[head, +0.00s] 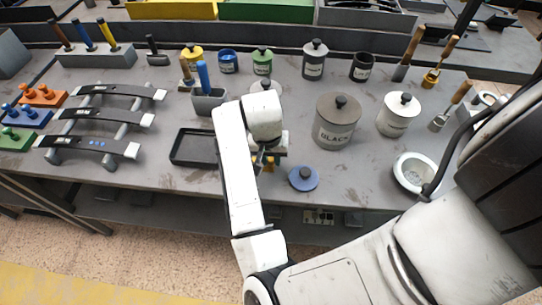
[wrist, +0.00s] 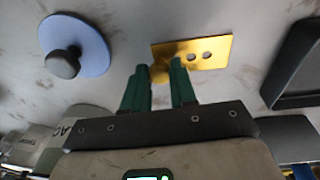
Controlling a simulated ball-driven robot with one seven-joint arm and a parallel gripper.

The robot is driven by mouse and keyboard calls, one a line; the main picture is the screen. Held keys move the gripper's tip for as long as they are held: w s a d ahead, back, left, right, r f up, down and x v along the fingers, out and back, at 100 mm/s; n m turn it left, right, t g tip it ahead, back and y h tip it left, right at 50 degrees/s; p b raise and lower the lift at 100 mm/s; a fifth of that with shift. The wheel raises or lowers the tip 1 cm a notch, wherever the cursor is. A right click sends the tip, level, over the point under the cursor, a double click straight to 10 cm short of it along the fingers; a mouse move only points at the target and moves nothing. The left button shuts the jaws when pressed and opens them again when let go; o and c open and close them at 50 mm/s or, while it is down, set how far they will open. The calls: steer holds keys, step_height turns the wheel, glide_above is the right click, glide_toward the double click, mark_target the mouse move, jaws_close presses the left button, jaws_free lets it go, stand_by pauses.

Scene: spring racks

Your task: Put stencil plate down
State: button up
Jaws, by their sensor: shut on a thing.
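The stencil plate (wrist: 215,46) is a flat golden-yellow sheet with two round holes and a small knob or tab at one end. In the wrist view my gripper (wrist: 161,78) has its green fingers shut on that end. In the head view my gripper (head: 265,163) is over the front part of the bench, between the black tray and the blue lid. My arm hides most of the plate there. I cannot tell whether the plate touches the bench top or hangs just above it.
The black tray (head: 194,148) lies left of my gripper; the blue lid (head: 304,178) with a dark knob lies to its right. The grey BLACK canister (head: 336,122) stands behind the lid, with a white canister (head: 398,115) and a white bowl (head: 416,173) further right. Spring racks (head: 88,146) stand left.

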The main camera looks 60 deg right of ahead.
mark_target(268, 170)
steer(key=o, duration=0.9)
step_height(268, 170, up, 12)
steer(key=a+p, duration=0.1)
steer(key=shift+a, duration=0.35)
steer(key=shift+w, duration=0.1)
